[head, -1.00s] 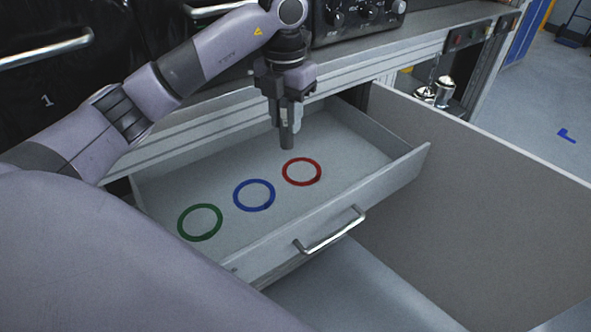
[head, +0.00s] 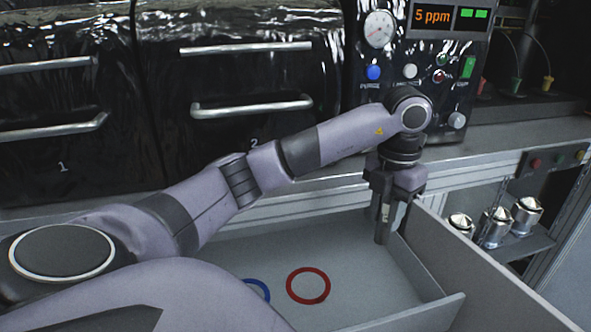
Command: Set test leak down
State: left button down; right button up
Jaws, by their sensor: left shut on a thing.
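My left gripper (head: 384,236) points down over the back right part of the open drawer (head: 345,250), to the right of and behind the red ring (head: 326,284). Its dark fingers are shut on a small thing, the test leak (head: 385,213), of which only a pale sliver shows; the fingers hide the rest. The red ring lies flat on the drawer floor. The blue ring (head: 265,288) lies to its left, partly covered by my left arm. My right gripper is not in view.
The drawer's right wall (head: 425,262) stands close to the gripper. Several metal canisters (head: 497,226) stand on a shelf at right. A panel with a gauge and a "5 ppm" display (head: 447,18) stands behind. Black handled fronts (head: 250,70) fill the back left.

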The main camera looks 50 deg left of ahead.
aim_at(382, 244)
pick_arm(q)
jog(key=shift+w+d, duration=0.1)
jog(key=shift+w, duration=0.2)
notch_tip(382, 244, down, 20)
jog(key=shift+r, duration=0.1)
dwell(0.3)
jog(key=shift+f, duration=0.2)
jog(key=c, duration=0.9)
grip_release()
jog(key=shift+s, duration=0.1)
jog(key=shift+o, duration=0.2)
notch_tip(382, 244, up, 12)
jog(key=shift+r, duration=0.15)
